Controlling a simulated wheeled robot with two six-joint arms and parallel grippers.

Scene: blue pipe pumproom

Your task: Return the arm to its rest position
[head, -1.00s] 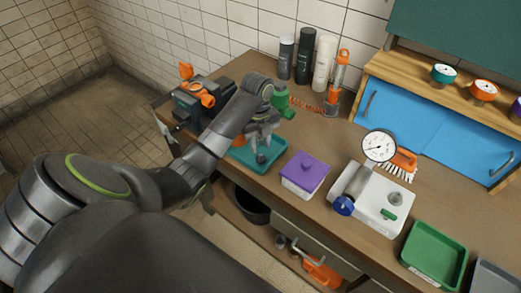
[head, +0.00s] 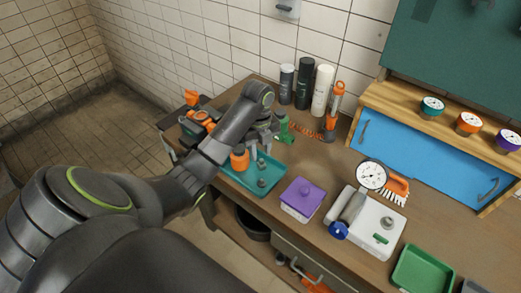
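My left arm comes in from the left and reaches over the workbench. Its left gripper (head: 268,137) hangs down behind the teal tray (head: 240,181), apart from the small grey pieces in it. The fingertips are small and partly hidden by my own wrist, so I cannot tell whether they are open or shut. Two small grey pieces (head: 262,182) stand in the tray. An orange part (head: 239,159) shows beside my forearm at the tray's left. My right gripper is out of view.
A purple-lidded box (head: 302,197) and a white gauge unit (head: 375,225) stand to the right of the tray. Several bottles (head: 304,82) and a green part (head: 284,127) stand behind. A green tray (head: 421,270) is at the lower right.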

